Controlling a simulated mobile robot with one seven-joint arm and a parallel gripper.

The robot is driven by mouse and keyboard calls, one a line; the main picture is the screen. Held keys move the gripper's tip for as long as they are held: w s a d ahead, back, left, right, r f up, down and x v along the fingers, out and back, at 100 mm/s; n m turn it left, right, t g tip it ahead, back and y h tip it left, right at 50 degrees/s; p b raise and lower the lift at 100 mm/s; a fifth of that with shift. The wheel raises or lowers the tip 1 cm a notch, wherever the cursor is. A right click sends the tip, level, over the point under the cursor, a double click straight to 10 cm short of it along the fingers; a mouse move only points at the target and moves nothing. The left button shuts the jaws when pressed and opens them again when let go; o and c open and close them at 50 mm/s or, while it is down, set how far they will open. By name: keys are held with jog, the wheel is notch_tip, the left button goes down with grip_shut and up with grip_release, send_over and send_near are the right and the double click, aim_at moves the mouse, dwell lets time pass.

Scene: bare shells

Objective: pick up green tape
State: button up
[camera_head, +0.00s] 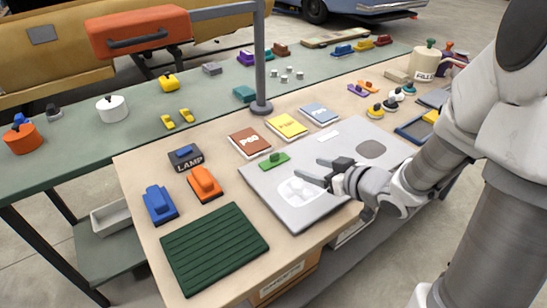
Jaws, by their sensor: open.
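A small green piece with a raised grip (274,160), the closest match to the green tape, lies at the upper left edge of a grey metal panel (270,190) on the wooden-topped table. My gripper (309,168) is open and empty above the panel, to the right of the green piece and slightly nearer the camera. Its fingers point left. They appear apart from the green piece.
Orange (205,184) and blue (160,204) blocks, a LAMP block (186,157) and a dark green ribbed mat (214,246) lie left. Brown (250,141), yellow (287,126) and blue (319,114) cards lie behind the panel. A grey post (260,60) stands farther back.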

jog(key=b, duration=0.2)
send_near(276, 155)
jog(key=w+f, duration=0.1)
jog(key=w+a+f, duration=0.1)
jog(key=shift+w+a+f, duration=0.1)
jog(key=shift+w+f, duration=0.2)
jog(key=shift+w, duration=0.05)
jog(key=shift+a+r+b+x, duration=0.15)
jog(key=shift+b+x, duration=0.1)
jog(key=shift+x, duration=0.65)
jog(key=shift+a+r+b+x, duration=0.1)
jog(key=shift+r+b+x, duration=0.1)
jog(key=shift+x, duration=0.7)
jog(key=shift+a+r+b+x, duration=0.15)
jog(key=shift+b+x, duration=0.1)
jog(key=shift+x, duration=0.65)
grip_shut()
